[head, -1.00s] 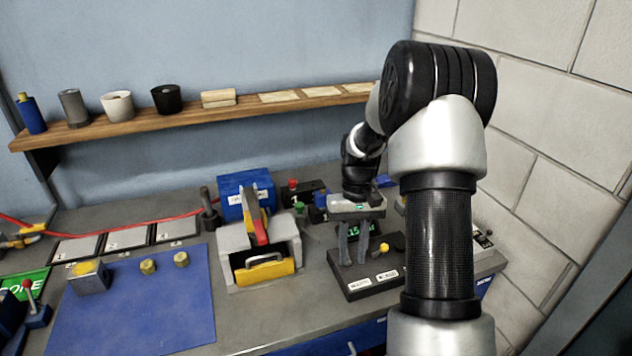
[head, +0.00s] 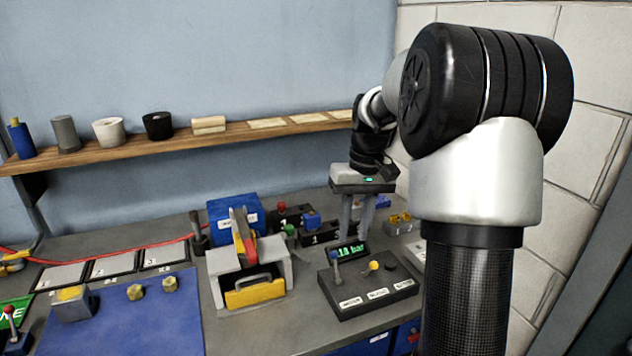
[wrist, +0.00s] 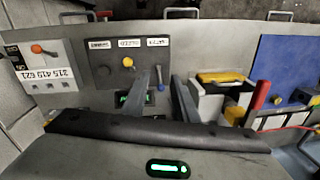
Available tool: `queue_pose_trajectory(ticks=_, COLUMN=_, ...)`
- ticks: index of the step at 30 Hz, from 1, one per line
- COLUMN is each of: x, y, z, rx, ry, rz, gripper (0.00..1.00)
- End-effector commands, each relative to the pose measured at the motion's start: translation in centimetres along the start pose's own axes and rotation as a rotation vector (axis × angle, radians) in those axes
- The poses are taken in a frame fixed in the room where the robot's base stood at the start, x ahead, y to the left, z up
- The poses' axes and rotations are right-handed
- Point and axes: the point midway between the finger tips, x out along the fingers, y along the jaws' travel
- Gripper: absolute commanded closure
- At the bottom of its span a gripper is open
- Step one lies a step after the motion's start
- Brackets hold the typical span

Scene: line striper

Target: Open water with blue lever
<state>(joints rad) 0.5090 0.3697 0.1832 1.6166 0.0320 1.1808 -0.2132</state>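A black control panel (head: 365,301) on the bench carries a small upright blue lever (head: 337,265) at its left end, a yellow knob (head: 374,265) and a black knob. A green lit display (head: 348,251) stands behind it. In the wrist view the blue lever (wrist: 160,79) shows in the gap between my fingers, beyond them. My gripper (head: 355,232) is open and empty, its fingers pointing down above and behind the panel, apart from the lever. The fingers also show in the wrist view (wrist: 164,92). The panel's label text is too blurred to read.
Left of the panel stands a grey housing (head: 275,268) with a yellow drawer front and red handle. Behind are a blue box (head: 229,206) and black blocks with red, blue and green knobs. A blue mat (head: 120,325) lies left; a brick wall (head: 590,130) rises right.

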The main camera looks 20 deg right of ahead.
Motion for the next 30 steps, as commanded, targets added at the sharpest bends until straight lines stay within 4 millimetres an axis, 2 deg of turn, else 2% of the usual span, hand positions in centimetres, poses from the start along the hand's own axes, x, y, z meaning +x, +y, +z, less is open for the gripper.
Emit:
queue_pose_trajectory(ticks=1, x=-1.2, y=0.0, z=-0.1, rx=0.0, ry=0.005, rz=0.001, gripper=0.73)
queue_pose_trajectory(ticks=5, x=-3.8, y=0.0, z=-0.1, rx=0.0, ry=0.004, rz=0.001, gripper=0.73)
queue_pose_trajectory(ticks=12, x=-7.0, y=-3.6, z=0.8, rx=-0.071, ry=0.081, rz=0.021, gripper=0.73)
queue_pose_trajectory(ticks=24, x=-11.8, y=-8.8, z=3.0, rx=-0.179, ry=0.214, rz=0.04, gripper=0.73)
queue_pose_trajectory(ticks=30, x=-13.1, y=-10.2, z=3.9, rx=-0.209, ry=0.255, rz=0.042, gripper=0.73)
